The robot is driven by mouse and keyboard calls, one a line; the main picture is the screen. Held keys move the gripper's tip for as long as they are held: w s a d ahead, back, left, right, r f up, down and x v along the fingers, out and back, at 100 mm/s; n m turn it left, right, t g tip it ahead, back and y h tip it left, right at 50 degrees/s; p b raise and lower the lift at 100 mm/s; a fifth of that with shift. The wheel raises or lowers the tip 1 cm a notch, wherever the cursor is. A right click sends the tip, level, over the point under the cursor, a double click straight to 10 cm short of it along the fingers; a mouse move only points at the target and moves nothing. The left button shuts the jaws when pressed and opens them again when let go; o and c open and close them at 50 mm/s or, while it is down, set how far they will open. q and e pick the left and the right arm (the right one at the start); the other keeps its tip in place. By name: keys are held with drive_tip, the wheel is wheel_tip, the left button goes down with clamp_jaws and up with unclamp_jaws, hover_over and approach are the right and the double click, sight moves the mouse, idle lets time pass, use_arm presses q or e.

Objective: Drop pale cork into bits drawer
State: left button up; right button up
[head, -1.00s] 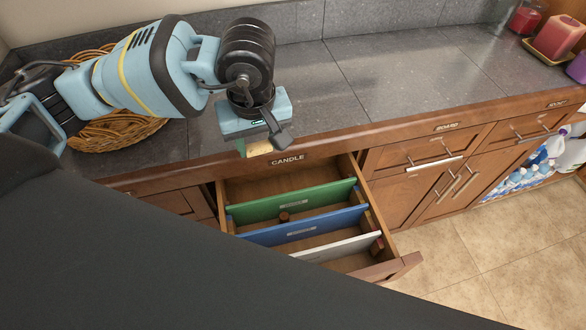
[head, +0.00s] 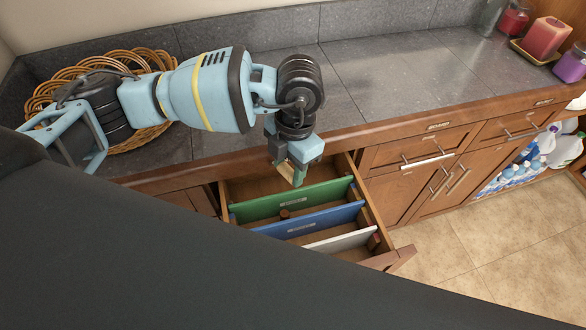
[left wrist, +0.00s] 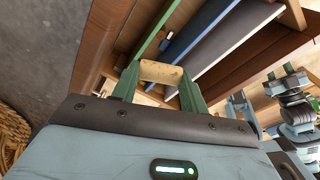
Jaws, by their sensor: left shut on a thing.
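My left gripper (head: 288,172) is over the back part of an open wooden drawer (head: 240,188). In the left wrist view its green fingers (left wrist: 160,82) are shut on a pale cork (left wrist: 160,72), held crosswise between the tips. In the head view the cork is mostly hidden by the gripper. Green (head: 325,193), blue (head: 335,216) and white (head: 345,240) dividers split the drawer into compartments. Their small labels are not readable. The cork is on the back side of the green divider, above the drawer floor.
A small brown piece (head: 285,213) lies between the green and blue dividers. A wicker basket (head: 150,140) is on the grey counter (head: 400,75) at left. Red (head: 552,38) and purple (head: 572,65) candles stand at the far right. Closed drawers are to the right.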

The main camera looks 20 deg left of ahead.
use_arm(q)
drive_tip(key=n, duration=0.2)
drive_tip(key=d+n, duration=0.1)
drive_tip(key=n, duration=0.1)
drive_tip(key=shift+s+d+f+h, duration=0.1)
drive_tip(key=shift+f+h, duration=0.2)
drive_tip(key=shift+f, duration=0.1)
use_arm(e)
drive_tip(key=shift+r, duration=0.25)
drive_tip(key=shift+a, duration=0.1)
